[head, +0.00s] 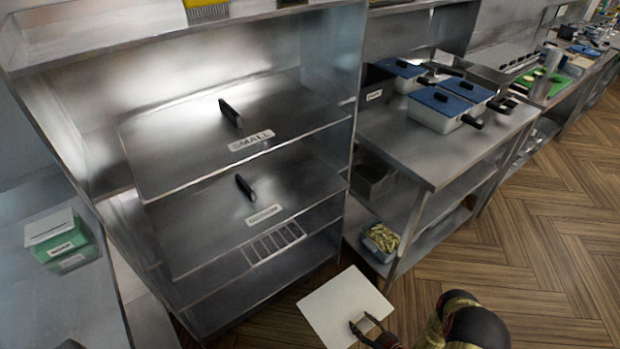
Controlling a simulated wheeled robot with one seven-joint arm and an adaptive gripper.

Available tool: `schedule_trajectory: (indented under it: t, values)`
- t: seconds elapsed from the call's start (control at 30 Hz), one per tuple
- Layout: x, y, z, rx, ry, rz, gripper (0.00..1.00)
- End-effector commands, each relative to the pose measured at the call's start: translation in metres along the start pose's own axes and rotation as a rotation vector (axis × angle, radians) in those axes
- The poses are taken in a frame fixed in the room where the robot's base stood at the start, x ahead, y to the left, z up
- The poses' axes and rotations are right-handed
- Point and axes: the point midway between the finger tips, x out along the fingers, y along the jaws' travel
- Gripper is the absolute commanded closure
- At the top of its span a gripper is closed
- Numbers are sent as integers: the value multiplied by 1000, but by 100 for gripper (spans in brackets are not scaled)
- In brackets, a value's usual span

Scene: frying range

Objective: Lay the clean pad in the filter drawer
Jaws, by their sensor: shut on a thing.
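A white square pad (335,299) is held flat-looking in my gripper (362,323) at the bottom centre of the head view. My gripper is shut on the pad's near right edge. The pad is over the wood floor, in front of the steel fryer unit (200,235) and apart from it. I cannot make out for certain which part of the unit is the filter drawer. Its lower front shows a slotted panel (273,243) and a dark open space below that. The pad hides part of the floor beside the unit.
Two black-handled lids, one labelled SMALL (215,135), cover the fryer unit. A green box with white pads on top (66,238) stands on the left counter. A steel table (400,135) with blue-lidded pans is at right, with a tub (381,240) on its shelf. Floor at right is clear.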

Motion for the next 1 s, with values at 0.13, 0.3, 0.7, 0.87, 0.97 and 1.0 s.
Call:
schedule_trajectory:
  t: [0.13, 0.3, 0.7, 0.87, 0.97, 1.0]
  values:
    - [-3, 0, -11, 5, -1, 13, 73]
    - [-8, 0, -26, 13, -1, 31, 73]
    - [-29, -1, -95, 48, 0, 119, 73]
    - [-41, -2, -134, 67, 0, 168, 73]
    - [-48, -2, -158, 79, 1, 199, 73]
    - [-52, -2, -167, 84, 1, 211, 73]
